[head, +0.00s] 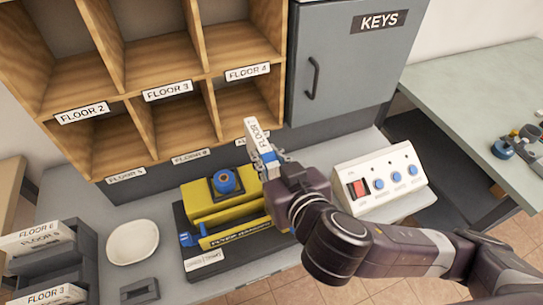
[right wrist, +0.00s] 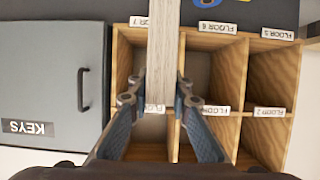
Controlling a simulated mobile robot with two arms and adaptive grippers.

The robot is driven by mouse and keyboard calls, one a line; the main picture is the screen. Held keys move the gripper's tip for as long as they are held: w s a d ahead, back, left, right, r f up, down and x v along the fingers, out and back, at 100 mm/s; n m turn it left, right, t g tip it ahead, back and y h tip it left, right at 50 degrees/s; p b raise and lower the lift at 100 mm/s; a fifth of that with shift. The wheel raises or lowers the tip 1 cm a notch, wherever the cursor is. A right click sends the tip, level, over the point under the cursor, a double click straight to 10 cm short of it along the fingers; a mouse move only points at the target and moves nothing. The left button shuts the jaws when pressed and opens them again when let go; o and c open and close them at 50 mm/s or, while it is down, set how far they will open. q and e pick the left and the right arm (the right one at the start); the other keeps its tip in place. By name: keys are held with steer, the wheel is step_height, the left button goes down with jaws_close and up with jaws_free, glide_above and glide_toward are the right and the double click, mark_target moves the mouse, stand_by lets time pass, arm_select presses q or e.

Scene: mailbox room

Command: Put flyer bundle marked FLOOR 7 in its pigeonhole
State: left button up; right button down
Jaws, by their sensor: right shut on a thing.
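My right gripper (head: 271,166) is shut on a pale flyer bundle (head: 258,136) with a FLOOR label whose number I cannot read clearly. The bundle stands up from the fingers, in front of the lower right pigeonhole. In the right wrist view the bundle (right wrist: 163,50) runs up between the two fingers (right wrist: 156,95). The FLOOR 7 pigeonhole (head: 243,104) is the lower right one, under FLOOR 4. Its label is partly covered by the bundle in the head view but shows in the right wrist view (right wrist: 139,21). The pigeonhole looks empty. My left gripper is out of view.
A grey KEYS cabinet (head: 345,62) stands right of the wooden rack (head: 196,45). A yellow banding machine (head: 215,208) and a switch box (head: 385,179) sit on the counter below. Labelled trays (head: 42,245) and a white dish (head: 133,241) are at the left.

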steer(key=shift+w, duration=0.3)
steer(key=w+a+f+b, duration=0.1)
steer(key=w+a+b, duration=0.2)
steer(key=w, duration=0.9)
steer(key=w+a+f+b, duration=0.2)
steer(key=w+a, duration=0.3)
steer(key=w, duration=0.8)
steer(key=shift+a+f+b, duration=0.2)
steer(key=shift+f+b, duration=0.05)
steer(key=shift+b, duration=0.25)
steer(key=shift+w, duration=0.1)
steer(key=shift+f, duration=0.45)
steer(key=c, duration=1.8)
jaws_free()
steer(key=shift+o, duration=0.6)
steer(key=shift+f, duration=0.1)
